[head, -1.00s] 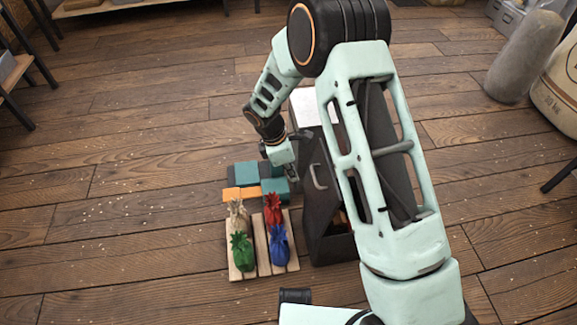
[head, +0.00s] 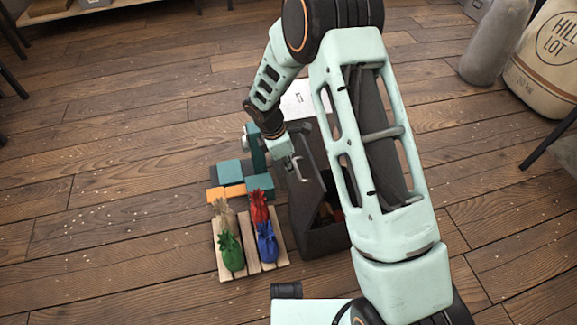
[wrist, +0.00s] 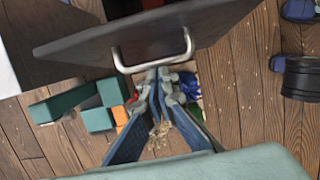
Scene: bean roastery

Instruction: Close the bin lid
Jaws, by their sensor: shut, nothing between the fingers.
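The dark bin (head: 322,240) stands on the floor beside my arm, partly hidden behind it. Its dark lid (head: 310,158) is raised at a tilt, with a gap showing the inside. The lid also shows in the wrist view (wrist: 85,42) as a dark slab. A metal handle (head: 304,176) sticks out from the lid's outer face and shows clearly in the wrist view (wrist: 148,67). My gripper (head: 294,160) is shut and empty at the handle. In the wrist view its fingertips (wrist: 158,75) meet close to the handle bar; I cannot tell whether they touch it.
A wooden pallet (head: 242,225) with small green, tan, red and blue sacks stands left of the bin. Teal and orange blocks (head: 229,172) lie behind it. A large sack (head: 550,60) stands at the far right.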

